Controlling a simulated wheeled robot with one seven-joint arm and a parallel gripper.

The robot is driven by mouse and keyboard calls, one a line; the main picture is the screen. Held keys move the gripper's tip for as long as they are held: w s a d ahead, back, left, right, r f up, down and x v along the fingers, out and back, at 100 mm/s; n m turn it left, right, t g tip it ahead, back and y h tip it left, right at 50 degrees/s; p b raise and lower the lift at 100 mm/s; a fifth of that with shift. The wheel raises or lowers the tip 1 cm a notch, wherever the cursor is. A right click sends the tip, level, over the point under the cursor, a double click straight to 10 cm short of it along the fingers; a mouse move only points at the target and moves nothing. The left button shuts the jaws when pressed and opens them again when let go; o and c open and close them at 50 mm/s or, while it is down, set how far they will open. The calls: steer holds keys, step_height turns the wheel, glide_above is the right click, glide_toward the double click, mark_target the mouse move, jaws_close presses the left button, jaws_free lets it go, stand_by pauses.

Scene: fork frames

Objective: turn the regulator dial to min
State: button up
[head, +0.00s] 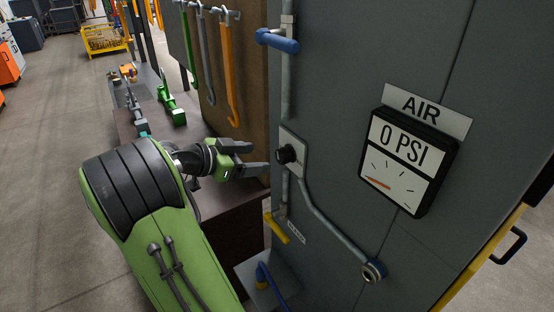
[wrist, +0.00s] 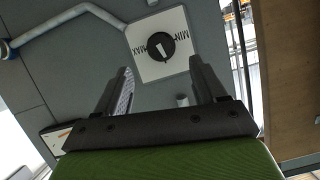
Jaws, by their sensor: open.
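The regulator dial is a black round knob (head: 287,154) on a pale square plate fixed to the grey panel. In the wrist view the knob (wrist: 155,54) has a white pointer mark, and the plate (wrist: 178,66) shows MIN on the right and MAX on the left, upside down. The mark lies between the two words; its exact setting is unclear. My gripper (head: 259,157) is open and empty just left of the dial in the head view. In the wrist view its two fingers (wrist: 161,66) point toward the plate, either side of the knob, apparently short of it.
A gauge (head: 399,185) under an AIR sign reads 0 PSI. A blue-handled valve (head: 278,41) is above the dial, a yellow-handled valve (head: 277,228) below it. Pipes run along the panel. Hooks with hanging tools (head: 227,75) and a bench (head: 128,122) are at left.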

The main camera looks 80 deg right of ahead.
mark_target(279, 157)
steer(key=x, duration=0.8)
steer(key=shift+d+f, duration=0.1)
steer(key=c, duration=1.1)
steer(key=shift+o, duration=0.2)
